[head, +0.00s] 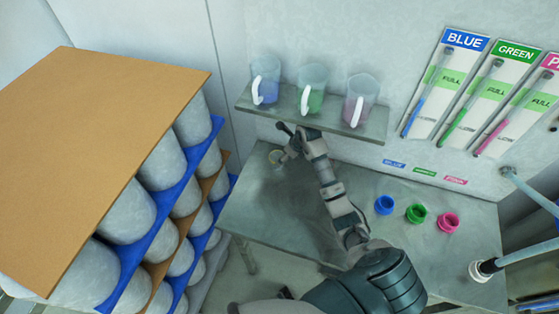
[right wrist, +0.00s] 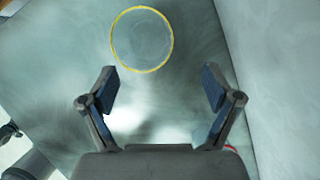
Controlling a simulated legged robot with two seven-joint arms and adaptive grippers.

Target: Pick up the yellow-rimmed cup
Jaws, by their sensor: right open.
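The yellow-rimmed cup (head: 277,158) is small and clear and stands on the grey table near its far left corner, under the shelf. The right wrist view looks down on it, with its round yellow rim (right wrist: 141,39) beyond the fingertips and left of centre. My right gripper (head: 286,143) is close beside the cup in the head view. In the right wrist view its two fingers (right wrist: 160,88) are spread wide with nothing between them. The cup is outside the fingers. My left gripper is in neither view.
A wall shelf (head: 371,128) with several handled jugs hangs just above the gripper. A stack of drums (head: 125,206) stands left of the table.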

